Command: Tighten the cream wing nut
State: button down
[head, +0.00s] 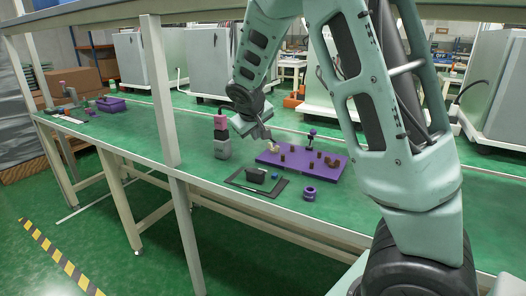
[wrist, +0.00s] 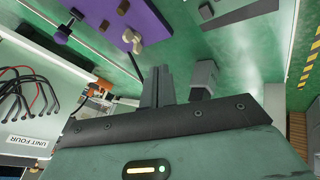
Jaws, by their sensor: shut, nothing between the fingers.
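The cream wing nut (head: 273,147) is small in the head view, at the left end of the purple board (head: 325,173). In the wrist view the wing nut (wrist: 132,39) sits near the edge of the purple board (wrist: 155,22), with its wings spread. My gripper (head: 268,142) is just above and beside that end of the board in the head view. In the wrist view my gripper (wrist: 158,72) is shut, with its fingers together and empty. A gap shows between the fingertips and the wing nut. The threads under the nut are too small to make out.
A grey block stack (head: 222,149) with a pink top is to the left.

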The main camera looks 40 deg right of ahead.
aim_at(273, 147)
jog(key=x, duration=0.9)
jog(key=shift+d+f+b, duration=0.1)
jog(key=shift+b, duration=0.25)
jog(key=d, duration=0.3)
jog(key=shift+w, duration=0.15)
jog(key=shift+d+f+p, duration=0.15)
jog(key=shift+d+p, duration=0.15)
jog(key=shift+d, duration=0.25)
